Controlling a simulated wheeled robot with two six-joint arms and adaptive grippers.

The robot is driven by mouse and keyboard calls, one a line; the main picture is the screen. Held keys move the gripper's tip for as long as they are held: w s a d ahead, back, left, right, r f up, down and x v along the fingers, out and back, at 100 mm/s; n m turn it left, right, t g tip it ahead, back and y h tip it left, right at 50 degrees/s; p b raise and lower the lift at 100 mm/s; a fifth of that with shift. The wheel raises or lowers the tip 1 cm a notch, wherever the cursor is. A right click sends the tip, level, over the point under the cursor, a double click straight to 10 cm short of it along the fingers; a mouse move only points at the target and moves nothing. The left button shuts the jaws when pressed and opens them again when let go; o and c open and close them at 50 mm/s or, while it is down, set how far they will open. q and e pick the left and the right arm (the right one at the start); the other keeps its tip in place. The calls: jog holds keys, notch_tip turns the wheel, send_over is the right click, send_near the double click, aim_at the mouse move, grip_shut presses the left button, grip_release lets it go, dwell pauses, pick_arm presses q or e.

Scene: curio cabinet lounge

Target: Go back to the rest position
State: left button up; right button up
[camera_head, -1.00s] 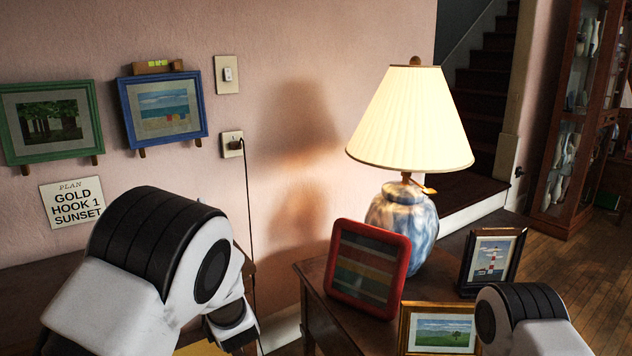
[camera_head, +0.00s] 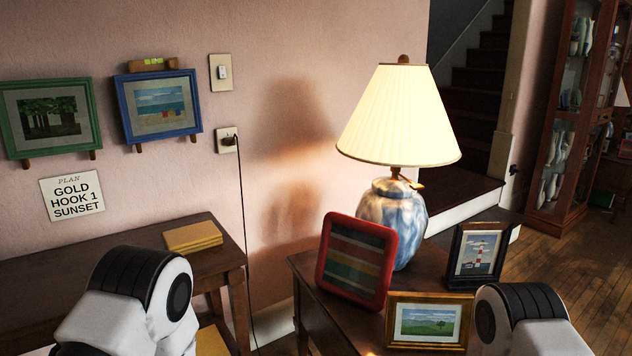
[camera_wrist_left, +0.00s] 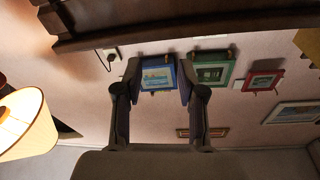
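My left gripper (camera_wrist_left: 159,85) shows in the left wrist view. Its two fingers are spread apart with nothing between them; a blue-framed beach picture (camera_wrist_left: 158,78) shows beyond them on the wall. In the head view my left arm is at the lower left, and its gripper is out of sight. Part of my right arm is at the bottom right of the head view; its gripper is not visible. The blue-framed picture (camera_head: 158,107) hangs beside a green-framed tree picture (camera_head: 49,118), above the plan card (camera_head: 72,196) reading "GOLD HOOK 1 SUNSET".
A side table (camera_head: 305,275) carries a lit lamp (camera_head: 398,125), a red-framed striped picture (camera_head: 356,261), a gold-framed landscape (camera_head: 428,321) and a dark-framed lighthouse picture (camera_head: 476,255). A cord hangs between the tables.

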pick_arm(q)
jog(key=s+a+f+m+g+h, duration=0.1)
jog(key=s+f+g+h, duration=0.2)
jog(key=f, duration=0.4)
jog(key=s+f+g+h, duration=0.1)
jog(key=s+f+g, duration=0.1)
jog(key=s+f, duration=0.45)
jog(key=s+d+f+m+g+h, duration=0.1)
jog(key=s+f+g+h, duration=0.15)
jog(key=s+f, duration=0.35)
jog(key=s+d+f+g+h, duration=0.15)
jog(key=s+f+g, duration=0.25)
jog(key=s, duration=0.4)
jog(key=s+d+m+g+h, duration=0.1)
jog(key=s+d+g, duration=0.35)
jog(key=s, duration=0.75)
notch_tip(320, 180, up, 18)
jog(key=g+p, duration=0.1)
jog(key=p, duration=1.8)
jog(key=shift+s+a, duration=0.15)
jog(key=shift+r, duration=0.15)
